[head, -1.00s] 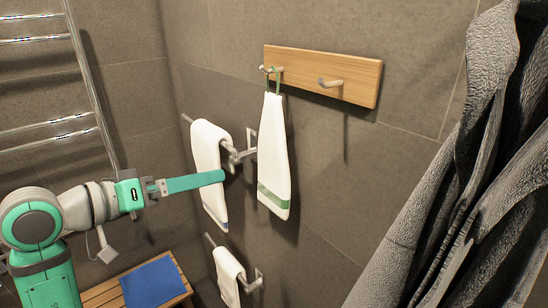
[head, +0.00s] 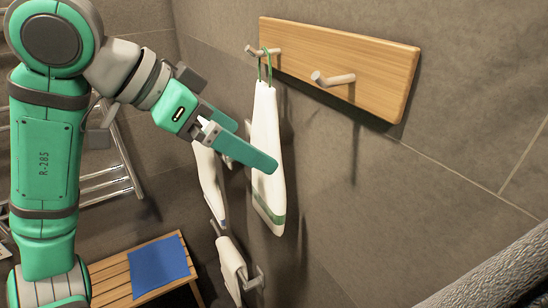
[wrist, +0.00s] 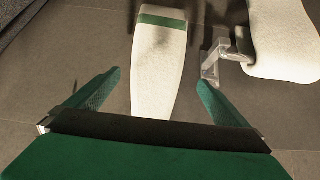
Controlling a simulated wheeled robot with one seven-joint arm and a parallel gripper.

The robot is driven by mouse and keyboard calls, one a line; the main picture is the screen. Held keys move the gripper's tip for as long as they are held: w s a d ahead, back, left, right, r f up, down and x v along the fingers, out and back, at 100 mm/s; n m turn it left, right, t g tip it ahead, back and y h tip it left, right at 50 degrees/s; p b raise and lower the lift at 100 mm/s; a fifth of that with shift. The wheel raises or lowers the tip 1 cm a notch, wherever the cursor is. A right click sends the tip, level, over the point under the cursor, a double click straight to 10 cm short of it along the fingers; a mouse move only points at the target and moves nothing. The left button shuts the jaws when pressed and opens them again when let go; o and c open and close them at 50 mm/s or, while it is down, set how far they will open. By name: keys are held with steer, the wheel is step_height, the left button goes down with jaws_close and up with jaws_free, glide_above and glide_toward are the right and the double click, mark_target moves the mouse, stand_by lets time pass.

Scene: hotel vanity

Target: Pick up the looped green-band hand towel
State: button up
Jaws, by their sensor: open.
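The looped green-band hand towel (head: 266,150) is white with a green stripe near its lower end. It hangs by a green loop (head: 265,66) from the left peg (head: 262,51) of a wooden board. My gripper (head: 262,150) is open, and its near finger overlaps the towel in the head view. In the wrist view, the towel (wrist: 158,65) hangs between the two spread fingers of my gripper (wrist: 158,85), with visible gaps on both sides. The loop and the peg are out of the wrist view.
The wooden board (head: 375,65) has an empty right peg (head: 333,79). Other white towels hang on rails behind my gripper, one upper (head: 207,172) and one lower (head: 231,264). A slatted bench (head: 110,282) holds a blue cloth (head: 159,266). A grey robe (head: 500,275) is at the lower right.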

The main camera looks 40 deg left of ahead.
mark_target(268, 192)
steer(key=x, duration=0.7)
steer(key=shift+s+d+f, duration=0.15)
steer(key=shift+s+d, duration=0.05)
steer(key=shift+d, duration=0.05)
steer(key=shift+c, duration=0.6)
steer(key=c, duration=1)
